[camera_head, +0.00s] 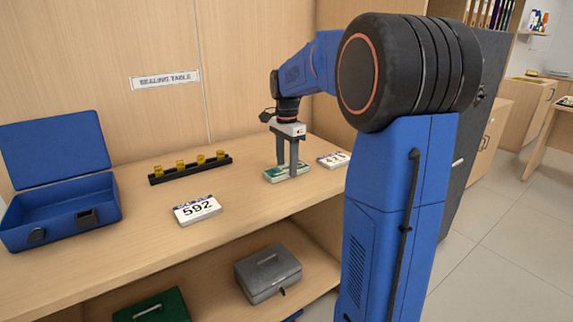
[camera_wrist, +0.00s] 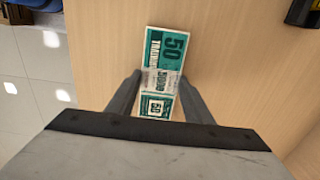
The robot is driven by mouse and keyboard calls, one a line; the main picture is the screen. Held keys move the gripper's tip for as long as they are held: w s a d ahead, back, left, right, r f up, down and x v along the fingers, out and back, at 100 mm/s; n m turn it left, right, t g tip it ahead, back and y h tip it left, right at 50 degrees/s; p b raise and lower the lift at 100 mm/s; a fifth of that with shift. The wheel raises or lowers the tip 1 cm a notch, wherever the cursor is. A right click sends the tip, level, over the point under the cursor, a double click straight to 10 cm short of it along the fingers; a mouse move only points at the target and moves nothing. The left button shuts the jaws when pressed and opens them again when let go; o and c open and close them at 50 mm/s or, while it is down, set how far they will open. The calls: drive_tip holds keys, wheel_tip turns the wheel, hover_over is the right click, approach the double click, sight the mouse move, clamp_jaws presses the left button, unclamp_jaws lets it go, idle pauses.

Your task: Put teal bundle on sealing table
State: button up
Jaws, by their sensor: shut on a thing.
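The teal bundle (camera_head: 273,175) is a flat stack of teal and white notes with a pale band around its middle. It also shows in the wrist view (camera_wrist: 165,48), with a printed 50. My gripper (camera_head: 287,169) points straight down and is shut on the bundle across its banded middle, one finger on each side. The bundle is flat, at or very close to the top of the sealing table (camera_head: 245,205); I cannot tell whether it touches. The table is light wood, with a "SEALING TABLE" sign (camera_head: 165,79) on the wall behind.
A white card marked 592 (camera_head: 197,209) lies left of the bundle, and another card (camera_head: 333,160) lies close to its right. A black rack with yellow pieces (camera_head: 190,169) and an open blue case (camera_head: 62,215) stand further left. A grey box (camera_head: 268,275) sits on the shelf below.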

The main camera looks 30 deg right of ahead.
sight(287, 168)
drive_tip(key=shift+f, duration=0.1)
drive_tip(key=o, duration=1.1)
wheel_tip(287, 168, up, 12)
drive_tip(key=s+a+f+n+t, duration=0.1)
drive_tip(key=s+a+f+n, duration=0.1)
drive_tip(key=s+a+n, duration=0.45)
drive_tip(key=s+a+f+n+t, duration=0.1)
drive_tip(key=s+a+f+n, duration=0.2)
drive_tip(key=s+f, duration=0.2)
drive_tip(key=s+a+f+n+t, duration=0.1)
drive_tip(key=s+a+f+n, duration=0.2)
drive_tip(key=s, duration=0.8)
drive_tip(key=s+a+f+n+t, duration=0.1)
drive_tip(key=s+a+f+n, duration=0.3)
drive_tip(key=s+f, duration=0.3)
drive_tip(key=shift+s+f+n+t, duration=0.3)
drive_tip(key=shift+s+n+t, duration=0.1)
drive_tip(key=shift+n, duration=0.15)
